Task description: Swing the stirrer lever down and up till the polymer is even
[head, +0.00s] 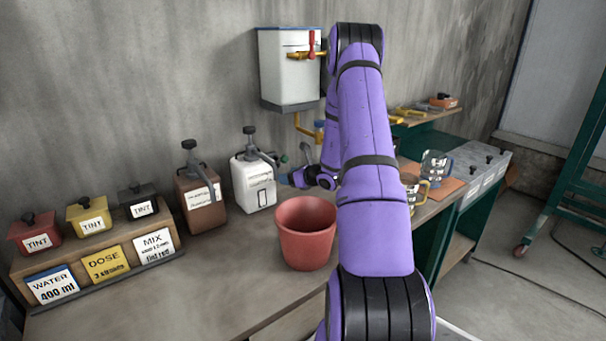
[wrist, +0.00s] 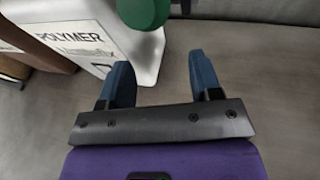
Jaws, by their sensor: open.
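The white polymer container (head: 253,184) stands on the bench against the wall, and its label reads POLYMER in the wrist view (wrist: 75,42). A grey stirrer lever (head: 264,153) slopes down to the right from its top. The lever ends in a green knob (head: 284,158), which shows large at the top of the wrist view (wrist: 143,11). My gripper (wrist: 160,75) is open with nothing between its blue fingers. The green knob lies beyond the fingertips, apart from them. In the head view my gripper (head: 285,179) is just right of the container, slightly below the knob.
A brown container (head: 200,196) with a similar lever stands to the left. A red bucket (head: 305,234) is in front of my gripper. A white tank (head: 288,75) with a yellow pipe hangs above. Tint boxes and cards fill the left side. My arm hides part of the bench.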

